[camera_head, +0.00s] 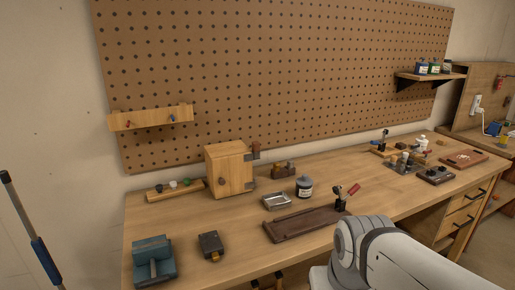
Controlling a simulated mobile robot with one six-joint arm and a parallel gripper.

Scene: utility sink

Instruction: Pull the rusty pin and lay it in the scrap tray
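A wooden box (226,171) stands on the workbench at left of centre, with dark hinge-like fittings on its right edge. A small reddish-brown piece (256,150) sticks up at the upper fitting; it may be the rusty pin, but it is too small to be sure. A shallow silver metal tray (277,202) lies in front of the box, to its right; it may be the scrap tray. A longer dark brown tray (292,229) lies nearer the front. My white arm shows at the lower right; my gripper is not in view.
A teal vise-like block (153,259) and a dark block (211,245) stand at the front left. A dark jar (304,187) stands beside the silver tray. A red-handled clamp (342,197) stands at the brown tray's right end. Bench right of it is partly clear.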

